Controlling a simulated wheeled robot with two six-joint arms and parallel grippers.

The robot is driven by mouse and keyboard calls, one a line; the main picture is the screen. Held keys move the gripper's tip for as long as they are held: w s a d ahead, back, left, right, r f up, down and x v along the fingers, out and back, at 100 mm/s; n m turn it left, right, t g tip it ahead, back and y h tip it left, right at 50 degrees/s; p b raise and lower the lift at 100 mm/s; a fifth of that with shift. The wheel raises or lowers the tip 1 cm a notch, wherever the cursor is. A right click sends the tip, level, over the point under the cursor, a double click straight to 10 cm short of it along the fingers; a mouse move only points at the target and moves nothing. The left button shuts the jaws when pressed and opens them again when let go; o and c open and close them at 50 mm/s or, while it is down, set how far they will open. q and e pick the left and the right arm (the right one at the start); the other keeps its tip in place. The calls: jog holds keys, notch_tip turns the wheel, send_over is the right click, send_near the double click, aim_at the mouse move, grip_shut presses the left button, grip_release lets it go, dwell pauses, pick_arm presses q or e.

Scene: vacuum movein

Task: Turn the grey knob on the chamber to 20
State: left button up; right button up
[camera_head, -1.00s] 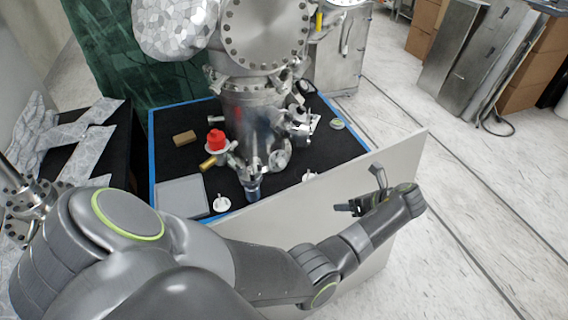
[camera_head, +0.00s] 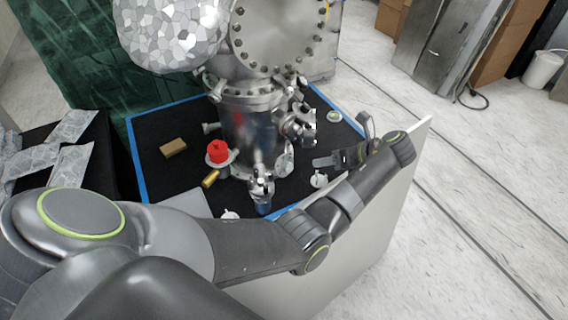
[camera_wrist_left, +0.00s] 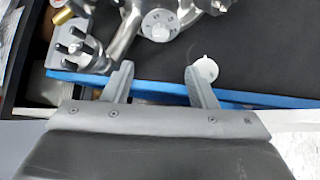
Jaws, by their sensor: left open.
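The steel chamber (camera_head: 238,125) stands on a black table top. Its round grey knob (camera_head: 285,161) faces the table's front right side, low on the chamber. In the left wrist view the grey knob (camera_wrist_left: 160,25) shows as a disc with dark marks around its face, too small to read. My left gripper (camera_head: 322,162) is to the right of the knob, apart from it. In the left wrist view my left gripper (camera_wrist_left: 158,70) is open and empty, with the knob beyond the gap between its fingers. My right gripper is not in view.
A steel fitting with prongs (camera_wrist_left: 78,45) is at the left of the wrist view. A red knob (camera_head: 218,151) and a brown block (camera_head: 173,148) are further left. Blue edging (camera_head: 137,165) borders the table.

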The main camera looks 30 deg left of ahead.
pick_arm(q)
send_near(290, 168)
jog(key=x, duration=0.7)
jog(key=shift+a+f, duration=0.55)
jog(key=shift+a, duration=0.15)
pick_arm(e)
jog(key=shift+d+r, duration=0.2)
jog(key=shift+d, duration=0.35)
pick_arm(q)
jog(key=shift+c, duration=0.2)
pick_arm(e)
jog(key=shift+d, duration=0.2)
pick_arm(q)
jog(key=c, duration=0.9)
jog(key=shift+p, duration=0.3)
jog(key=shift+c, duration=0.2)
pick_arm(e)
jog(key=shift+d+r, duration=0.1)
